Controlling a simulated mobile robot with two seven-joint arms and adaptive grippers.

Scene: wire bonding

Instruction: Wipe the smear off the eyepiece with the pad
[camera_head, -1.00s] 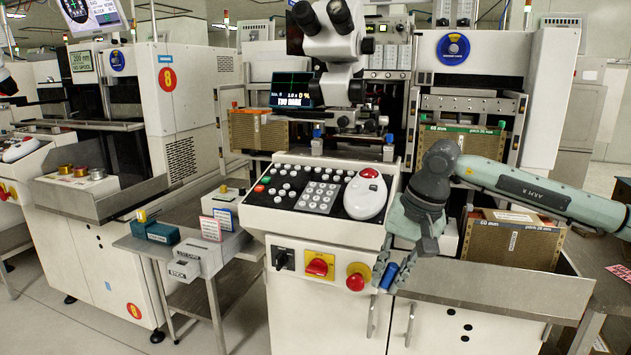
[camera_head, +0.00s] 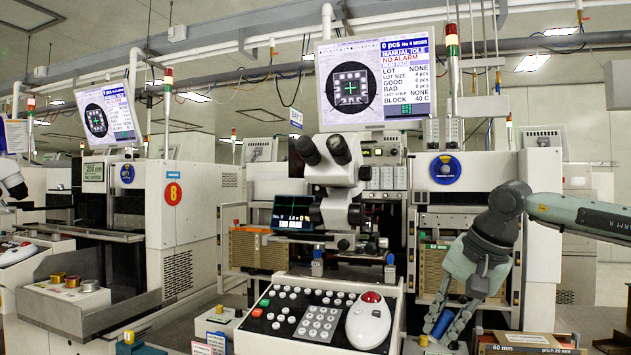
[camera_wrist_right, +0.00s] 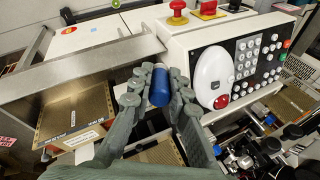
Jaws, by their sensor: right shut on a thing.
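The microscope (camera_head: 335,190) stands behind the keypad in the middle of the head view. Its two dark eyepieces (camera_head: 324,149) point up and toward me. I cannot make out a smear on either. My right gripper (camera_head: 443,326) is low and to the right of the microscope, well apart from it. It is shut on a blue cylinder, seen between the fingers in the right wrist view (camera_wrist_right: 160,87); it may be the pad, but no wiping face shows clearly. My left gripper is not in view.
The sloped keypad console (camera_head: 312,318) with a white trackball unit (camera_head: 369,320) lies below the microscope. A monitor (camera_head: 376,82) hangs above it. A brown magazine box (camera_head: 527,341) is right of my gripper. The air between gripper and eyepieces looks clear.

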